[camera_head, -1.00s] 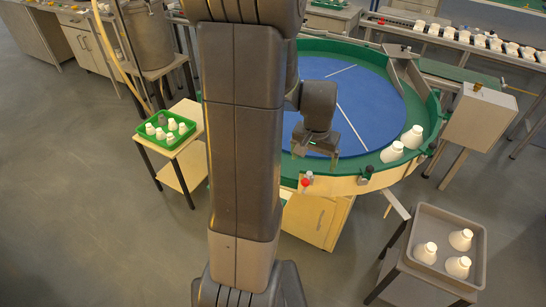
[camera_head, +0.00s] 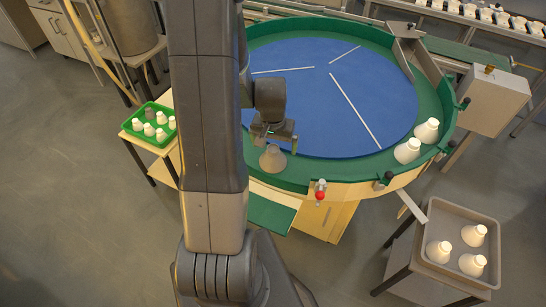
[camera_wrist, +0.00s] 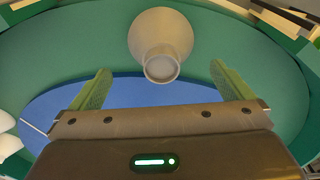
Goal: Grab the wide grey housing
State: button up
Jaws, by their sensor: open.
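The wide grey housing (camera_head: 272,158) stands on the green rim of the round blue turntable, near its front edge. My gripper (camera_head: 282,139) is just above and behind it in the head view, apart from it. In the wrist view the housing (camera_wrist: 160,42) shows beyond the fingertips, its narrow round neck facing the camera. My gripper (camera_wrist: 160,82) is open there, with a green finger on each side and nothing between them. The housing lies roughly midway between the fingers.
The turntable (camera_head: 330,95) has thin white lines on its blue disc. Two white housings (camera_head: 415,142) stand at its right rim. A grey tray (camera_head: 447,212) with white housings is at lower right. A red knob (camera_head: 320,195) sits on the front edge.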

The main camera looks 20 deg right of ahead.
aim_at(273, 155)
jog(key=shift+s+a+f, duration=0.1)
jog(key=shift+f, duration=0.4)
jog(key=shift+f+p, duration=0.35)
jog(key=shift+f, duration=1.8)
jog(key=c, duration=0.9)
